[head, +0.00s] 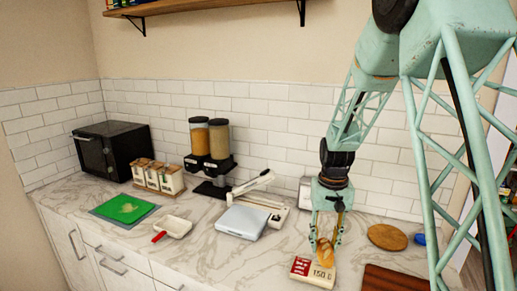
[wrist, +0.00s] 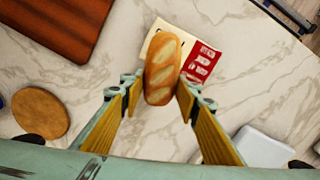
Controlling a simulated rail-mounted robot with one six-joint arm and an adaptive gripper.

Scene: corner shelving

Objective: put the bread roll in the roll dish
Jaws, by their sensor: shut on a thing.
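The bread roll (wrist: 162,70), golden brown with pale slashes, is between the yellow-padded fingers of my gripper (wrist: 160,88) in the wrist view. My gripper is shut on it. In the head view the roll (head: 325,254) shows at the tips of my gripper (head: 325,240), above or close to the red and white "150 G" card (head: 313,272). I cannot tell whether it touches the card. A shallow white dish (head: 175,227) with a red handle lies on the counter further left; I cannot tell whether it is the roll dish.
A pale flat scale (head: 241,222) stands between the white dish and my gripper. A green mat (head: 124,208), jars (head: 158,178), dispensers (head: 209,150) and a black oven (head: 113,150) are further left. A round wooden board (head: 387,237) and a brown board (head: 393,280) lie right.

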